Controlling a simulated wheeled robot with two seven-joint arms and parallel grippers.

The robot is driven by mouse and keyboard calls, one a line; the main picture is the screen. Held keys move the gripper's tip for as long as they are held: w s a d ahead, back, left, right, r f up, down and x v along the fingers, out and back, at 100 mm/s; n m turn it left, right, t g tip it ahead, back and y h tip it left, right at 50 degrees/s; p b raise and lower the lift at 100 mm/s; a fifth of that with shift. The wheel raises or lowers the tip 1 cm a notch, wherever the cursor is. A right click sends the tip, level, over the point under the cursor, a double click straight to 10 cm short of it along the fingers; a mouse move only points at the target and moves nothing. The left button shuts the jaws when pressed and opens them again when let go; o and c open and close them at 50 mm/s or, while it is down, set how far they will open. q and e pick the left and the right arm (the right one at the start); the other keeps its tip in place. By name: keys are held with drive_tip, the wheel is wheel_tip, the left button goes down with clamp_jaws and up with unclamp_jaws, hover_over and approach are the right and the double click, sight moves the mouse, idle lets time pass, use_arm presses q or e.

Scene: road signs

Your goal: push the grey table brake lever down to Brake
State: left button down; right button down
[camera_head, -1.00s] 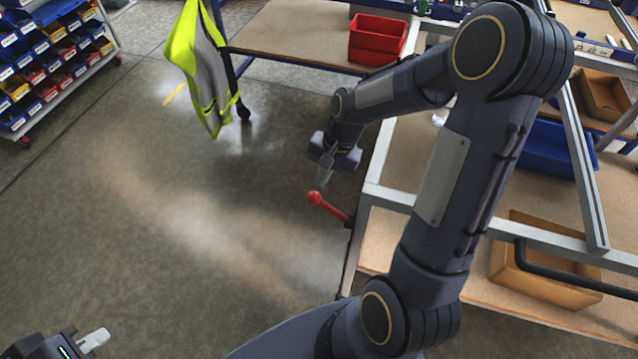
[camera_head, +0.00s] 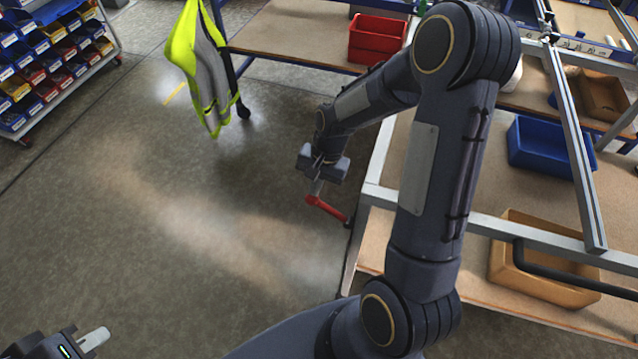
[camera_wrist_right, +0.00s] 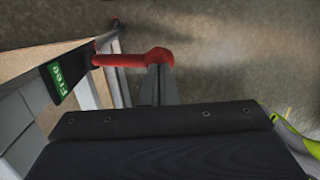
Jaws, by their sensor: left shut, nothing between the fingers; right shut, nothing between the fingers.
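The brake lever (camera_head: 328,208) is red and sticks out from the corner of the grey-framed table (camera_head: 377,190). In the right wrist view the red lever (camera_wrist_right: 125,60) ends in a rounded knob, beside a green label reading Free (camera_wrist_right: 62,80). My right gripper (camera_head: 317,188) is shut and empty, with its fingertips at the lever's knob end. In the right wrist view its fingers (camera_wrist_right: 158,82) overlap the knob's lower side; I cannot tell whether they touch. My left gripper (camera_head: 95,340) is shut and empty at the lower left, far from the lever.
A yellow-green vest (camera_head: 205,70) hangs at a back table holding a red bin (camera_head: 377,40). A blue bin (camera_head: 550,145) and a tan bin (camera_head: 545,265) sit inside the table frame. A bin rack (camera_head: 55,60) stands far left. The floor left of the lever is clear.

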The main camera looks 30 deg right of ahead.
drive_tip(key=shift+w+a+f+g, duration=0.3)
drive_tip(key=shift+a, duration=0.05)
wheel_tip(320, 180, down, 15)
drive_tip(key=w+a+g+h+b, duration=0.2)
drive_tip(key=g+h+b, duration=0.3)
drive_tip(key=b, duration=0.4)
drive_tip(key=shift+w+f+m+g+h, duration=0.2)
drive_tip(key=shift+w+m+g+h, duration=0.15)
drive_tip(key=shift+g, duration=0.35)
drive_tip(key=shift+s+f, duration=0.2)
drive_tip(key=shift+r, duration=0.1)
